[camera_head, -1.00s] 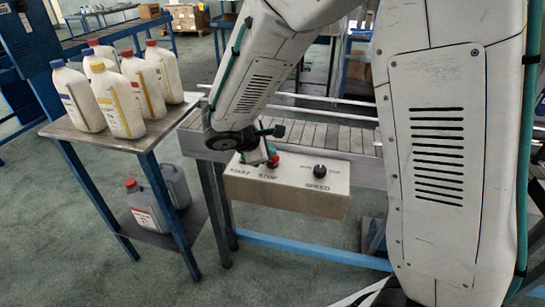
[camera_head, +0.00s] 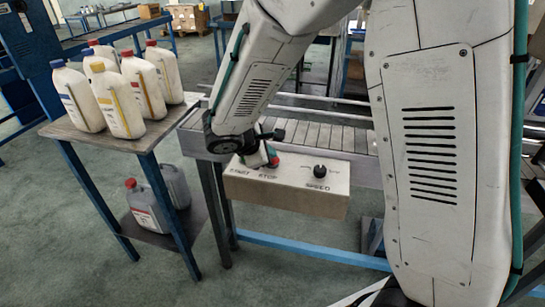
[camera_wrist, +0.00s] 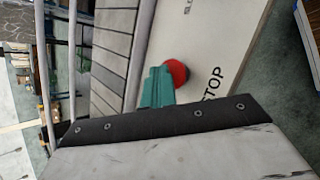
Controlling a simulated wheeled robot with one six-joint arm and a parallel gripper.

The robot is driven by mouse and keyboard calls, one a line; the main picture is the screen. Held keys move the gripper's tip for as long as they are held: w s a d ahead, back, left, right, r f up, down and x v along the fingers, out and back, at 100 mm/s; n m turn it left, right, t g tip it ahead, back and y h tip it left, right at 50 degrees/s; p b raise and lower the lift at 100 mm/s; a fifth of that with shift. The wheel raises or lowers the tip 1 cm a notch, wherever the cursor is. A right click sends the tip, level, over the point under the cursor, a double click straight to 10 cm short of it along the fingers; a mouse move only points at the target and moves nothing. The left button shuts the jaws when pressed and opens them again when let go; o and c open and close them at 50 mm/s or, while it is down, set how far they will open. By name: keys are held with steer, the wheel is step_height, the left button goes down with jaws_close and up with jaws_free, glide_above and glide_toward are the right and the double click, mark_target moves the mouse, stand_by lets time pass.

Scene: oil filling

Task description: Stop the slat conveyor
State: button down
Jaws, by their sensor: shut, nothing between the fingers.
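The slat conveyor (camera_head: 312,136) has grey slats and runs behind the control box (camera_head: 300,195). The box is tan with a pale top marked START, STOP and SPEED, and has a black speed knob (camera_head: 320,171). The red stop button (camera_wrist: 178,73) shows in the wrist view, partly hidden by the green fingertips of my gripper (camera_wrist: 157,88). In the head view my gripper (camera_head: 272,161) is at the stop button, shut and empty. I cannot tell whether the fingertips touch the button. The start button is hidden behind my gripper.
A table (camera_head: 62,126) at the left holds several white bottles (camera_head: 121,102) with coloured caps. Grey jugs (camera_head: 146,208) stand on its lower shelf. A blue frame bar (camera_head: 310,251) runs low under the conveyor.

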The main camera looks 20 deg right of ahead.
steer(key=shift+r, duration=0.9)
steer(key=shift+r, duration=2.55)
